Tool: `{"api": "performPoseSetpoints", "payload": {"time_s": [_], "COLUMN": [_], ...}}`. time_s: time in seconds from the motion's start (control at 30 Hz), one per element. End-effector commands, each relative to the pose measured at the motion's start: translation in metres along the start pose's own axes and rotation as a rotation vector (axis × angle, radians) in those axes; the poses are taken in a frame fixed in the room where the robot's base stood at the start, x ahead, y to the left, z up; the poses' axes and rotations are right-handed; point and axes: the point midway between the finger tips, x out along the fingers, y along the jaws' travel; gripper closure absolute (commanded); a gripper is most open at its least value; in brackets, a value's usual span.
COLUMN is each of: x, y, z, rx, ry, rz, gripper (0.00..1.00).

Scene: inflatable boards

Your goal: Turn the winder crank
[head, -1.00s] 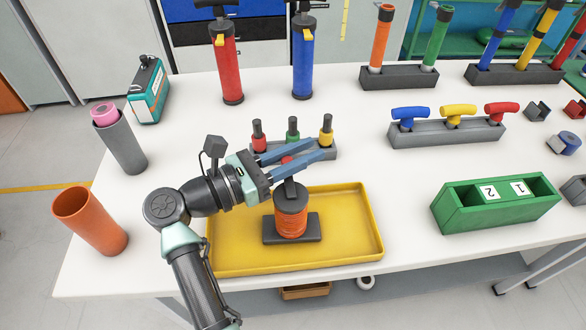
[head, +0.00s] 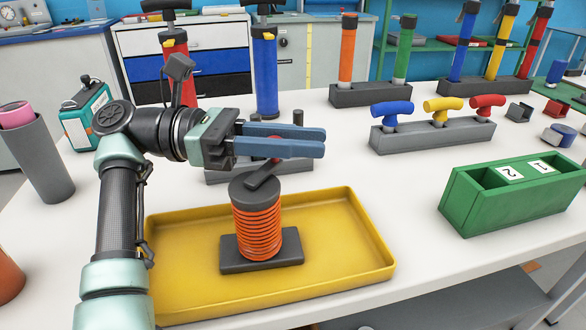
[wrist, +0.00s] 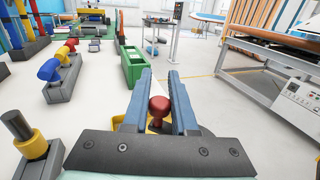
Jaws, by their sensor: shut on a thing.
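The winder (head: 257,222) is an upright spool wound with orange cord on a dark grey base, standing in the yellow tray (head: 345,225). Its dark crank arm (head: 263,176) lies across the spool top and points back and to the right. My gripper (head: 318,142) reaches in level from the left, above the crank's end, with blue fingers. It is shut on the red crank knob, mostly hidden by the fingers in the head view. In the wrist view the red knob (wrist: 158,106) sits between the two fingers.
A grey holder (head: 218,177) with pegs stands just behind the gripper, partly hidden. A grey rack (head: 430,135) with blue, yellow and red handles and a green box (head: 458,208) stand to the right. A grey cup (head: 42,160) is at left. White tabletop is clear right of the tray.

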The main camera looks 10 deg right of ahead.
Motion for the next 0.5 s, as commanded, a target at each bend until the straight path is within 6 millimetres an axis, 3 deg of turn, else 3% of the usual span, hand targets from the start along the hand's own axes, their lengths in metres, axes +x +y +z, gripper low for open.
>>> {"api": "performPoseSetpoints", "payload": {"time_s": [0.03, 0.5], "x": [0.0006, 0.0056], "y": [-0.0003, -0.0066], "z": [-0.0072, -0.0016], "rx": [-0.002, 0.0], "ry": [0.005, 0.001], "rz": [-0.021, -0.145], "gripper": [1.0, 1.0]}}
